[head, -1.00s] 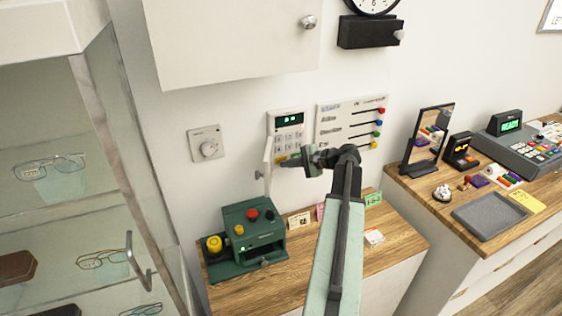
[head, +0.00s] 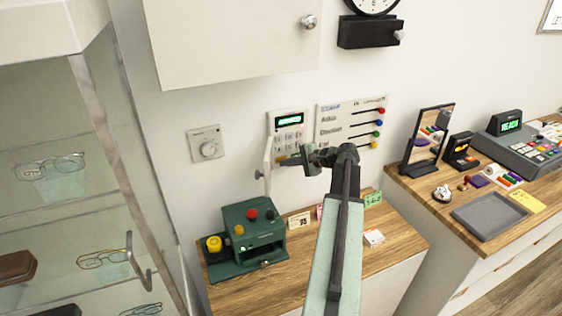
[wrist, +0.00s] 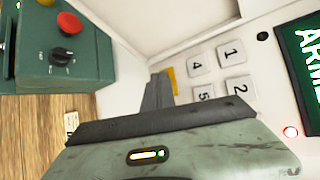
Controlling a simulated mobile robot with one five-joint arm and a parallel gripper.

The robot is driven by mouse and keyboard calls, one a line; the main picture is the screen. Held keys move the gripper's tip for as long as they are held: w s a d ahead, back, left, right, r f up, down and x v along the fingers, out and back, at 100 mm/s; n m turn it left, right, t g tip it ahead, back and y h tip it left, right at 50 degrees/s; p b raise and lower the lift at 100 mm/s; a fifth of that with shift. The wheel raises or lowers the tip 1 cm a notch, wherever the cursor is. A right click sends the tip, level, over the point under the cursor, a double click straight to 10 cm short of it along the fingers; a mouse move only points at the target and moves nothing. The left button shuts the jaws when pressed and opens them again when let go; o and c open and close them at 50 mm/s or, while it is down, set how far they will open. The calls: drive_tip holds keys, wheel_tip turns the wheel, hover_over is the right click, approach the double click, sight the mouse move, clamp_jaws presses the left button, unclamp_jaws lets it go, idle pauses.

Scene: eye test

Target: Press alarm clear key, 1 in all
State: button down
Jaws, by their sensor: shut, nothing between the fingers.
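The white alarm keypad (head: 287,128) is on the wall, with a lit green display (head: 289,120) on top. In the wrist view its display (wrist: 309,55) shows the letters "ARM", cut off by the frame edge, and a red light (wrist: 290,131) glows beside it. Keys 1 (wrist: 232,52), 2 (wrist: 241,89), 4 (wrist: 200,61) and 5 (wrist: 205,96) are uncovered. A yellow key (wrist: 171,77) shows partly behind my fingers; its label is hidden. My gripper (head: 282,160) is shut and empty, its tips at the keypad's lower part. I cannot tell whether they touch it.
An open white flap (head: 267,160) hangs at the keypad's left edge. A green box with knobs (head: 253,228) stands on the wooden counter (head: 290,272) below. A panel with coloured knobs (head: 350,122) is right of the keypad; a thermostat dial (head: 207,146) is to its left.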

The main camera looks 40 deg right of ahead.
drive_tip(key=shift+s, duration=0.1)
drive_tip(key=shift+s+a, duration=0.3)
drive_tip(key=shift+s, duration=0.35)
drive_tip(key=shift+s, duration=0.1)
drive_tip(key=s, duration=0.1)
drive_tip(key=s+a, duration=0.1)
drive_tip(key=s, duration=0.1)
drive_tip(key=s+a, duration=0.1)
drive_tip(key=shift+s, duration=0.2)
drive_tip(key=shift+f, duration=0.1)
idle(0.8)
